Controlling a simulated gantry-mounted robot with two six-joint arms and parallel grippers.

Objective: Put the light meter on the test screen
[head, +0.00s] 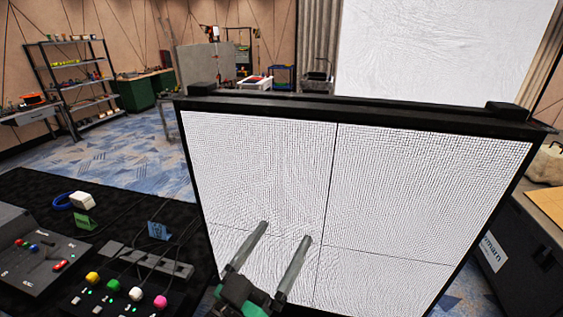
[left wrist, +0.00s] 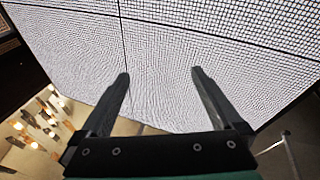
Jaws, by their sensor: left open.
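The test screen (head: 430,190) is a large white panel with a fine dark grid and a black frame, standing tilted in the middle of the head view. It fills most of the left wrist view (left wrist: 220,40). My left gripper (head: 285,233) is open and empty in front of its lower part; both fingers show in the left wrist view (left wrist: 160,75). I cannot tell whether the fingertips touch the panel. A small cream-white block (head: 82,201) beside a blue ring lies on the black table at left; I cannot tell if it is the light meter. My right gripper is not in view.
A grey control box (head: 40,252) with coloured knobs and a panel with coloured buttons (head: 115,295) stand on the black table (head: 30,190) at left, with cables. A dark case (head: 510,250) stands right of the screen. Shelves (head: 75,85) are far behind.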

